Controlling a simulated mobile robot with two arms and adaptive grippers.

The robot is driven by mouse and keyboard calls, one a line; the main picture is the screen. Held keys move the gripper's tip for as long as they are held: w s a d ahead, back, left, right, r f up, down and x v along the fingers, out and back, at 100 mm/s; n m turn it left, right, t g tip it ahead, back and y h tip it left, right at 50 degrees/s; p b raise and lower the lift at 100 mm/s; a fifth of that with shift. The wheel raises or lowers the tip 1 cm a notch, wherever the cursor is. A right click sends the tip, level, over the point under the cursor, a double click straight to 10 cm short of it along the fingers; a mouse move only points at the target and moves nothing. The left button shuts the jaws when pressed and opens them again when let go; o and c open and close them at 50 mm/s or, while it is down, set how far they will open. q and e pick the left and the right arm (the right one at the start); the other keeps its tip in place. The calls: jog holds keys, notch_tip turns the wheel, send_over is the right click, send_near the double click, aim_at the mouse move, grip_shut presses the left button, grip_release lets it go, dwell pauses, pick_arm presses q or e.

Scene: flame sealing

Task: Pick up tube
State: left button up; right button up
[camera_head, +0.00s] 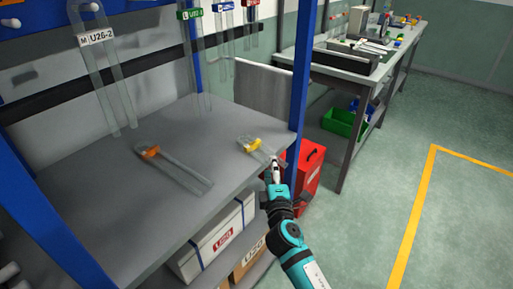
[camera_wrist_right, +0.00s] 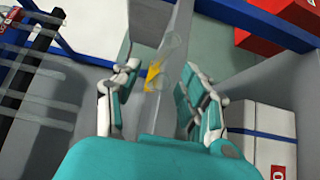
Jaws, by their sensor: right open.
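A clear U-shaped tube (camera_head: 264,152) with a yellow tag lies flat on the grey shelf near its right edge. A second clear tube (camera_head: 185,175) with an orange tag lies on the shelf further left. My right gripper (camera_head: 274,163) is at the shelf edge, by the near end of the yellow-tagged tube. In the right wrist view, my right gripper (camera_wrist_right: 160,85) is open, and the yellow tag (camera_wrist_right: 153,76) shows between its fingers. The tube's clear body is faint there, and I cannot tell whether the fingers touch it. My left gripper is not in view.
Labelled U-tubes (camera_head: 105,62) hang on the rack behind the shelf. A blue post (camera_head: 302,80) stands at the shelf's right corner. A red toolbox (camera_head: 309,165) and a white box (camera_head: 213,240) are beside and under the shelf. The shelf's middle is mostly clear.

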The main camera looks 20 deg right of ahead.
jog(key=shift+w, duration=0.4)
jog(key=shift+s, duration=0.1)
jog(key=shift+c, duration=0.2)
grip_shut()
